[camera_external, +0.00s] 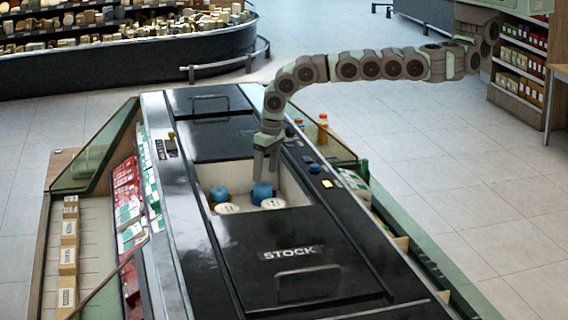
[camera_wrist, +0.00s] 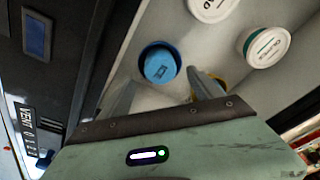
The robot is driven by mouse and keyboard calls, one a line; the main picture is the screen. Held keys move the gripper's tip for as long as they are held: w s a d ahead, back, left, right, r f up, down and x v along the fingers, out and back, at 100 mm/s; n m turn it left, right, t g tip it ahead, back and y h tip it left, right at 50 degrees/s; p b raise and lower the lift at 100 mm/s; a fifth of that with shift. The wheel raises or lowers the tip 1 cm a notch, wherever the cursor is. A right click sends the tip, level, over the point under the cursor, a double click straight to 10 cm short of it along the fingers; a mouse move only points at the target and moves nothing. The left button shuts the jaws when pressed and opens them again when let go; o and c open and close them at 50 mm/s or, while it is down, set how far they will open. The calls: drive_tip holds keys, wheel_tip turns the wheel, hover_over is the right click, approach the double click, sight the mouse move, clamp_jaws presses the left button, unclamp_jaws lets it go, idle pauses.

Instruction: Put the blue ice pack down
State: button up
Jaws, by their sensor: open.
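My gripper (camera_external: 265,174) reaches down into the open compartment in the black counter. Its two fingers are apart, and nothing is visibly clamped between them. A blue round thing (camera_external: 262,190), which looks like the blue ice pack, is just below the fingertips. In the wrist view the fingers (camera_wrist: 162,78) point toward it, and the blue round face with a small dark mark (camera_wrist: 160,65) lies just past the tips, inside a dark blue rim. I cannot tell whether the fingers touch it. A second blue thing (camera_external: 219,194) stands to the left in the compartment.
White-lidded tubs (camera_external: 227,208) (camera_external: 272,203) stand at the compartment's near side. A yellow-rimmed thing (camera_wrist: 217,82) is partly hidden behind the right finger. The compartment's pale walls (camera_external: 295,188) surround my gripper closely. The black STOCK lid (camera_external: 340,235) is flat and clear.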

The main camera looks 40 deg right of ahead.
sight(269, 186)
wheel_tip(269, 186, up, 7)
drive_tip(key=s+b, duration=0.1)
drive_tip(key=shift+d, duration=0.15)
idle(0.4)
